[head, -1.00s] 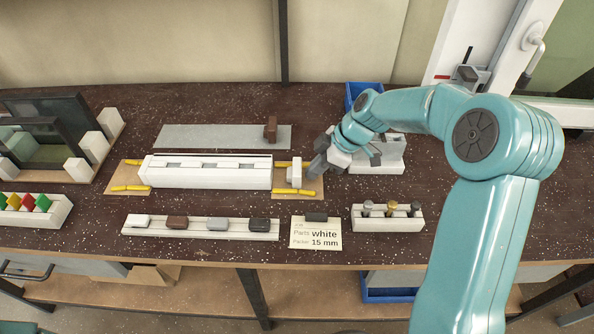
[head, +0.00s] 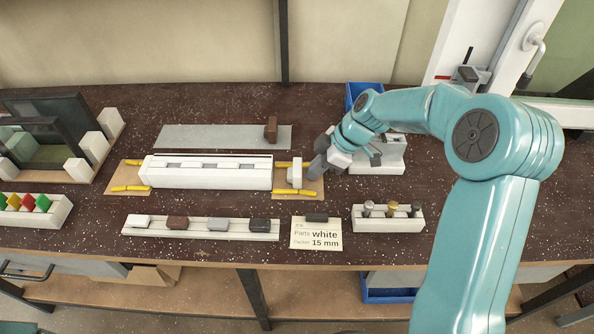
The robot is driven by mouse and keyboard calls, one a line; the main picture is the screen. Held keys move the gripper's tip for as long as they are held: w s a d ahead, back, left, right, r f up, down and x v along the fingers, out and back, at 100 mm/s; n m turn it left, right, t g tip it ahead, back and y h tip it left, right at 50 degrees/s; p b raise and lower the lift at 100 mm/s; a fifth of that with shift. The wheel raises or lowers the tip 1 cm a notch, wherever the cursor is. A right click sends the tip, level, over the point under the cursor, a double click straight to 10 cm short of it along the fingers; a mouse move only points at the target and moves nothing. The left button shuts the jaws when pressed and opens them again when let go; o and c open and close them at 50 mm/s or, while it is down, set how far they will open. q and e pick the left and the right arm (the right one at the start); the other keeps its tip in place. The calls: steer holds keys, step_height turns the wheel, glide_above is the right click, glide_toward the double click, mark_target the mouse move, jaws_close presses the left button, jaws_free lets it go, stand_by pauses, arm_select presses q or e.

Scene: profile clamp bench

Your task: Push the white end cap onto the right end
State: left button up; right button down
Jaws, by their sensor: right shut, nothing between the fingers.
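A long white profile (head: 215,180) lies on the bench at the centre left. A white end cap (head: 295,174) stands at its right end on a tan pad (head: 312,190), with a small gap between cap and profile. My right gripper (head: 316,168) is shut and empty, just right of this cap. I cannot tell whether its fingertips touch the cap. Another white cap (head: 139,221) sits at the left of a front rack (head: 196,234), with brown, grey and dark caps beside it. My left gripper is not in view.
Yellow strips (head: 302,192) lie on the pads at both profile ends. A white fixture (head: 376,166) and blue bin (head: 354,92) stand behind my right arm. A card (head: 316,238) reading "white" and "15 mm" and a peg rack (head: 388,221) are in front.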

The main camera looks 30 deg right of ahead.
mark_target(301, 166)
steer(key=shift+a, duration=0.1)
stand_by(0.3)
steer(key=shift+w+a+b, duration=0.25)
steer(key=shift+w+a, duration=0.35)
steer(key=shift+a, duration=0.3)
steer(key=shift+w+a+b, duration=0.2)
steer(key=shift+w+a, duration=0.35)
steer(key=shift+a, duration=0.3)
steer(key=shift+w+a, duration=0.3)
steer(key=shift+a, duration=0.2)
steer(key=shift+d, duration=0.15)
steer(key=shift+s+d+f+b, duration=0.1)
steer(key=shift+s+d+b, duration=0.05)
steer(key=shift+b, duration=0.25)
steer(key=shift+s+d, duration=0.4)
steer(key=shift+d, duration=0.2)
steer(key=shift+r+p, duration=2.1)
steer(key=shift+r, duration=2)
